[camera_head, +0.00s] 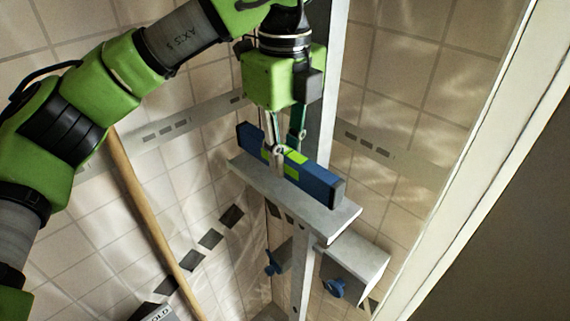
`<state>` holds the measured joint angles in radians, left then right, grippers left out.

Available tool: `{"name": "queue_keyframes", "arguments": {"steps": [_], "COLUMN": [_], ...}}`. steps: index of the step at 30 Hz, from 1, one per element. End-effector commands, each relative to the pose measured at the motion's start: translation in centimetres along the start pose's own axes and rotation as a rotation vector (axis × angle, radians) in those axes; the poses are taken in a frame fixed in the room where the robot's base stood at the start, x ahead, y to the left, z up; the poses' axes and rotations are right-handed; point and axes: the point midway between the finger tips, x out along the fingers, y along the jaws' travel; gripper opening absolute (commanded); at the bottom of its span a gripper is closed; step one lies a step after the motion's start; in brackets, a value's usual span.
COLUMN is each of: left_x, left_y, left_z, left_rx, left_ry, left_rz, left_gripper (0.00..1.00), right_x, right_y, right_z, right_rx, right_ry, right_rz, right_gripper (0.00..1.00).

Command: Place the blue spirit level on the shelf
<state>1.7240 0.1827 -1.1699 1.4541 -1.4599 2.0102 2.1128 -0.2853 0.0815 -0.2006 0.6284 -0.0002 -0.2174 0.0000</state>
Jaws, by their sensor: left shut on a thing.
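The blue spirit level (321,188) has a bright green middle section and stands along the grey shelf (340,219). Its lower edge is at the shelf top; I cannot tell whether it bears fully on it. My left gripper (283,150) comes down from above and is shut on the level at its green middle, with its fingers hiding part of it. My right gripper is not in view.
A tall grey post (333,70) rises behind the shelf. A grey bracket (355,272) with blue knobs (334,289) sits below it. A wooden pole (150,220) leans at left. A pale frame edge (480,150) stands at right. The walls are tiled.

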Motion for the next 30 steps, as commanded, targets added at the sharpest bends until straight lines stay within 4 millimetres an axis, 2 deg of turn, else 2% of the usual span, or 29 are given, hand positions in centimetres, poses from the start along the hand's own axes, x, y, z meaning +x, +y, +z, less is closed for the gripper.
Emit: {"name": "queue_keyframes", "arguments": {"steps": [6,10,18,19,21,30], "left_x": [2.9,3.1,3.6,3.5,3.4,3.2], "left_y": [0.0,-0.1,0.0,0.0,0.0,0.0], "left_z": [0.0,0.0,0.0,0.0,0.0,0.0], "left_rx": [0.002,0.001,0.001,0.001,0.001,0.001], "left_ry": [0.002,0.001,0.001,0.001,0.001,0.001], "left_rz": [0.002,0.000,0.001,0.001,0.001,0.002], "left_gripper": [0.00,0.00,0.00,0.21,0.33,0.33], "right_x": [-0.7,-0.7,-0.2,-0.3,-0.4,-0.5], "right_y": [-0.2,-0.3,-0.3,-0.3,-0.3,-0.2], "right_z": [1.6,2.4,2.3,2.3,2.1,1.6], "right_rx": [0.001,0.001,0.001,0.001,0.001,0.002], "right_ry": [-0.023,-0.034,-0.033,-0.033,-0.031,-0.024], "right_rz": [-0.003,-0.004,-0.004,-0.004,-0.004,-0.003], "right_gripper": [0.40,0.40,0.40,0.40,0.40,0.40]}}
